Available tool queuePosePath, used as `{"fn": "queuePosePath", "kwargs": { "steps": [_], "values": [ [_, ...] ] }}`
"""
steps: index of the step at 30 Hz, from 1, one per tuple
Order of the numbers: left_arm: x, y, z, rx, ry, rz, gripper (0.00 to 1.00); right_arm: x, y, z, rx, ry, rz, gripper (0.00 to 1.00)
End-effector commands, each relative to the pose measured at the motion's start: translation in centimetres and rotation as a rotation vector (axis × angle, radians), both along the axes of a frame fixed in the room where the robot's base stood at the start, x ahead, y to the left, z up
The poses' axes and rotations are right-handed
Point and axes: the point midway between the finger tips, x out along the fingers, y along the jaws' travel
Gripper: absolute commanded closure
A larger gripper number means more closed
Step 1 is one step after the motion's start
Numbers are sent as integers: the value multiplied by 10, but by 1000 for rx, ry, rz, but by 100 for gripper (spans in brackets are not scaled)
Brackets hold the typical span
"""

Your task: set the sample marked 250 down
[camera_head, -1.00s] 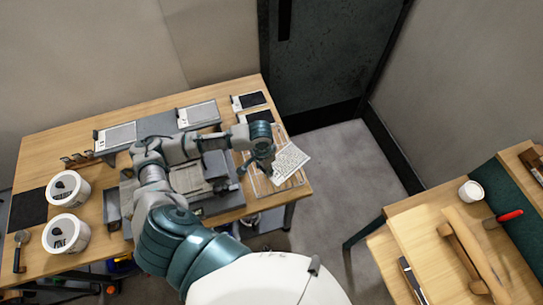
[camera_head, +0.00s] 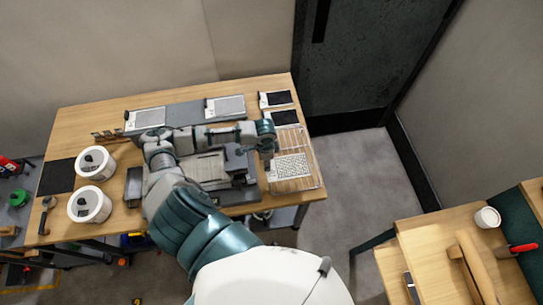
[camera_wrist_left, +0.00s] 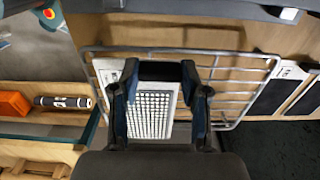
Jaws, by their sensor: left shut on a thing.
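The held sample (camera_head: 289,167) is a thin white sheet with a dark dotted pattern. It looks about level over the wire rack (camera_head: 318,184) at the table's right end. My left gripper (camera_head: 268,160) is shut on the sample's left edge in the head view. In the left wrist view the sample (camera_wrist_left: 150,112) shows between the fingers of my gripper (camera_wrist_left: 160,72), with the rack (camera_wrist_left: 232,88) behind. I cannot tell whether the sheet touches the wires. Its number is not readable. My right gripper is not in view.
Two dark samples (camera_head: 276,99) (camera_head: 283,117) lie behind the rack. Two grey samples (camera_head: 149,118) (camera_head: 225,106) rest along the back. A grey machine (camera_head: 210,170) stands left of the rack. Two white tubs (camera_head: 95,163) (camera_head: 89,205) stand at the left.

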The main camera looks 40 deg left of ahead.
Motion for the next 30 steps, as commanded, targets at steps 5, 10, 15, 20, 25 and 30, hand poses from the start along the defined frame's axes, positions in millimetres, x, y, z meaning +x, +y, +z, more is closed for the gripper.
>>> {"fn": "queuePosePath", "kwargs": {
  "steps": [5, 10, 15, 20, 25, 30],
  "values": [
    [34, 7, -2, 0, -3, 1, 97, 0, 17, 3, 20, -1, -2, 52],
    [41, 7, -6, 2, 1, -1, 97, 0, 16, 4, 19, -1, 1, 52],
    [40, 9, -30, 3, 3, 0, 97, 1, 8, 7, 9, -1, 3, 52],
    [40, 11, -39, 0, 0, -2, 97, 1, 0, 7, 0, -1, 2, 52],
    [40, 11, -40, 0, 0, -1, 97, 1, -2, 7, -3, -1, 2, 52],
    [40, 11, -40, 0, 0, -1, 30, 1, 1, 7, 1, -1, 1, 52]
  ]
}}
